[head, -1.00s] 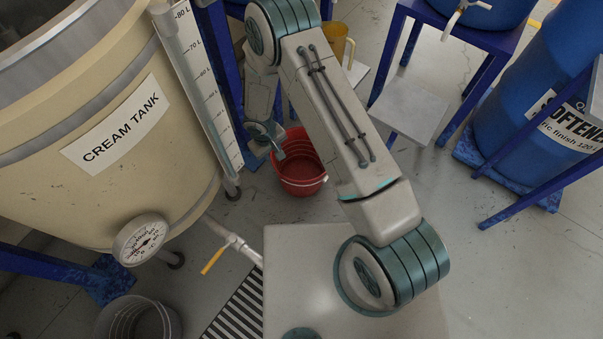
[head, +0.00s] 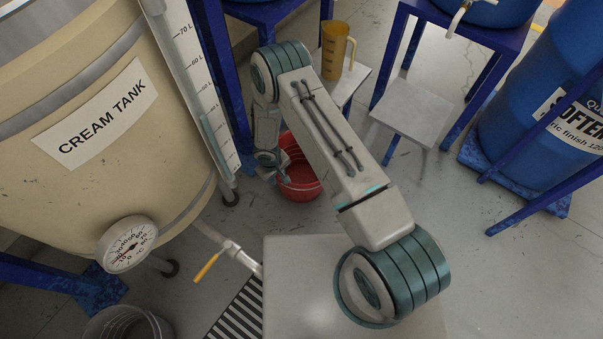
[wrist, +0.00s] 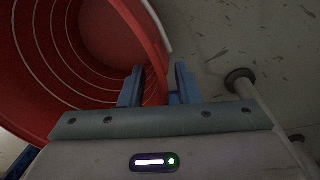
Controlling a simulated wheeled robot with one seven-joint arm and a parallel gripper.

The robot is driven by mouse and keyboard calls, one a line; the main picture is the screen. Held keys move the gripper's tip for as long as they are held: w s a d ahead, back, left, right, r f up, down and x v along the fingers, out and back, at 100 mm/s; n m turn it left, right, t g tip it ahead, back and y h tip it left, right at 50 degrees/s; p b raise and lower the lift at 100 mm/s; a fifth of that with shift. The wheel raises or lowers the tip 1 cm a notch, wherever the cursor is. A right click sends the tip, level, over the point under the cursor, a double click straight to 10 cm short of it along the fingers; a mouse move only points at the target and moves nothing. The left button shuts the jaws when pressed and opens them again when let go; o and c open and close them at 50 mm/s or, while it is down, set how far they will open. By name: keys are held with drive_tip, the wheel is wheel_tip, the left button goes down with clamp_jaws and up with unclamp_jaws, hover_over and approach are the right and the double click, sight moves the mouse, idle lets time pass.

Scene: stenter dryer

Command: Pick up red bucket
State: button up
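The red bucket (head: 302,188) stands upright on the floor, beside the foot of the cream tank. My gripper (head: 284,176) is at the bucket's left side in the head view, partly hidden by my arm. In the wrist view the bucket (wrist: 55,60) fills the upper left, with its ridged inside showing. My gripper (wrist: 158,88) has its two blue fingers apart, one on each side of the bucket's wall near the rim. A gap shows beside the right finger. A pale strip, perhaps the handle, runs along the rim.
The cream tank (head: 50,130) and its blue frame stand close on the left. A yellow jug (head: 336,50) sits on a grey step behind the bucket. A pipe with a yellow handle (head: 207,268) juts out in front. Open floor lies to the bucket's right.

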drive_tip(key=shift+f, duration=0.85)
clamp_jaws()
drive_tip(key=shift+w, duration=0.1)
idle(0.6)
